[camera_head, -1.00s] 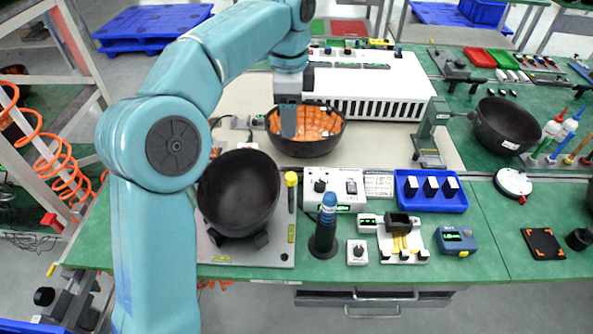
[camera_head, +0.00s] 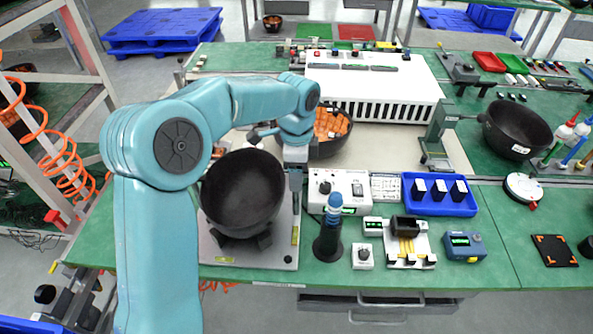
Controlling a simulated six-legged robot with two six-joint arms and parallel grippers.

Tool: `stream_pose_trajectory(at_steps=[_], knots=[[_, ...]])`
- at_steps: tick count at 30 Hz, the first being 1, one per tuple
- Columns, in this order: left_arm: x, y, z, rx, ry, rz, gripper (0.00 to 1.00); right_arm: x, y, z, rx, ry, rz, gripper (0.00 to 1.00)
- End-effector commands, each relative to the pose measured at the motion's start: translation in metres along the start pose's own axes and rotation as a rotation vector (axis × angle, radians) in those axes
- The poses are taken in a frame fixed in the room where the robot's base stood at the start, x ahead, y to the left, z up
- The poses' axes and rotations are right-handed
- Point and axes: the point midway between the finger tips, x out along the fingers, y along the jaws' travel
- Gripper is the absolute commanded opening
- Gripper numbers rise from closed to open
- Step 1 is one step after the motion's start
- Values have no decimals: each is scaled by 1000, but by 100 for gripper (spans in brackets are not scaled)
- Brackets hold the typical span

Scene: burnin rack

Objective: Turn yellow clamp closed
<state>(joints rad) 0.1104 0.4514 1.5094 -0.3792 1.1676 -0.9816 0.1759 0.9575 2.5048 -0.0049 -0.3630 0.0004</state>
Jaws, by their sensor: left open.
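My left arm comes in from the left. Its gripper (camera_head: 296,172) points down beside the right rim of a black bowl (camera_head: 242,192). The bowl sits tilted on a grey fixture plate (camera_head: 262,256). The yellow-topped clamp stands at the right of this bowl, but my gripper now covers its yellow top. I cannot tell whether the fingers touch it. The gripper is open. My right gripper is not in view.
A bowl of orange pieces (camera_head: 330,124) stands behind the gripper. To the right are a white control box (camera_head: 338,192), a blue-topped dark cylinder (camera_head: 329,240) and a blue tray (camera_head: 440,206). A long white slotted unit (camera_head: 375,92) stands at the back.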

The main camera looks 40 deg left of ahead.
Motion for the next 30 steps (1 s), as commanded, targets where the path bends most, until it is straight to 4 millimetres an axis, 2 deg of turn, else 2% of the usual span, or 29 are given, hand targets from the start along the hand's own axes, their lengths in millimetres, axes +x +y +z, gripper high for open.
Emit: stream_pose_trajectory(at_steps=[6, 7, 12, 23, 30], knots=[[1, -1, 0, -1, 0, 0, 57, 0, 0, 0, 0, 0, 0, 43], [1, -1, 0, -1, 0, 0, 53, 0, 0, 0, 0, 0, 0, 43], [0, 0, 0, -1, 0, 1, 1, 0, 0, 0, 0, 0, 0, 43], [1, 0, -1, -41, 2, 1, 1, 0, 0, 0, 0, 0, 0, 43], [0, 0, -1, -187, 3, 1, 1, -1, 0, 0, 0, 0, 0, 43]])
